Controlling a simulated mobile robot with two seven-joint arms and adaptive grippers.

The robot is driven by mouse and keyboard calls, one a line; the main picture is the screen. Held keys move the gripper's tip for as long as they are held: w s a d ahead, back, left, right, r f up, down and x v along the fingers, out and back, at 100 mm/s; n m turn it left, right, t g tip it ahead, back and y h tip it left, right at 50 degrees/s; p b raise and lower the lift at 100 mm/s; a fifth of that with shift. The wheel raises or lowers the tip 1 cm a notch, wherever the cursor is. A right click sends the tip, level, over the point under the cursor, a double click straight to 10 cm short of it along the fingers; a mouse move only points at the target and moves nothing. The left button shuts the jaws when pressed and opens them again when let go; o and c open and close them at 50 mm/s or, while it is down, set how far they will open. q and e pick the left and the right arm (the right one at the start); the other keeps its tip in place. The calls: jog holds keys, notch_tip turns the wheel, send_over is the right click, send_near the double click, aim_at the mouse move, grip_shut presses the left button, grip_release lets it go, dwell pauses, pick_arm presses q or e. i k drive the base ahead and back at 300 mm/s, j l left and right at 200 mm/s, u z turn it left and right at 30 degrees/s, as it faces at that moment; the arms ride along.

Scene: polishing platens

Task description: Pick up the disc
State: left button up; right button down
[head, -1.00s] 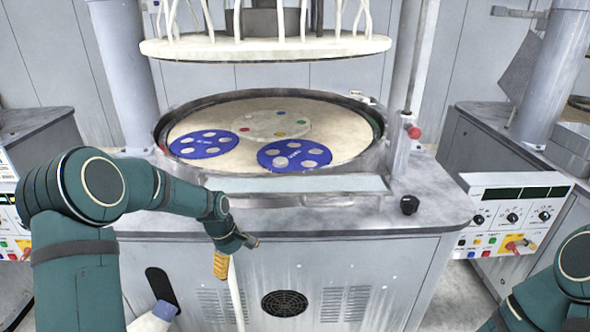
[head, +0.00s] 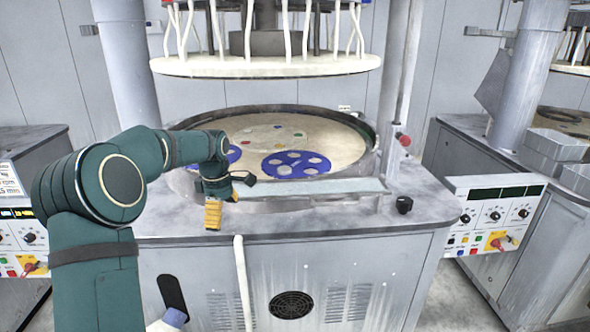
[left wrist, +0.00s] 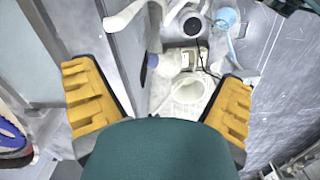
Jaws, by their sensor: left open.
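Two blue discs with several round light spots lie on the beige round platen (head: 335,160) in the head view. The right disc (head: 297,165) is mostly clear to see. The left disc (head: 234,154) is largely hidden behind my left arm. My left gripper (head: 213,216) has yellow finger pads, points down and hangs in front of the machine's front rim, apart from both discs. In the left wrist view the gripper (left wrist: 160,100) is open, with nothing between its fingers. Part of a blue disc (left wrist: 12,135) shows at that view's left edge. My right gripper is not in view.
A white upper plate (head: 265,66) with hanging tubes is above the platen. A raised metal rim (head: 375,150) surrounds the platen. A black knob (head: 404,204) stands on the front right of the machine top. A control panel (head: 495,215) is at the right.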

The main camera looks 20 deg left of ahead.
aim_at(283, 170)
jog(key=i, duration=1.3)
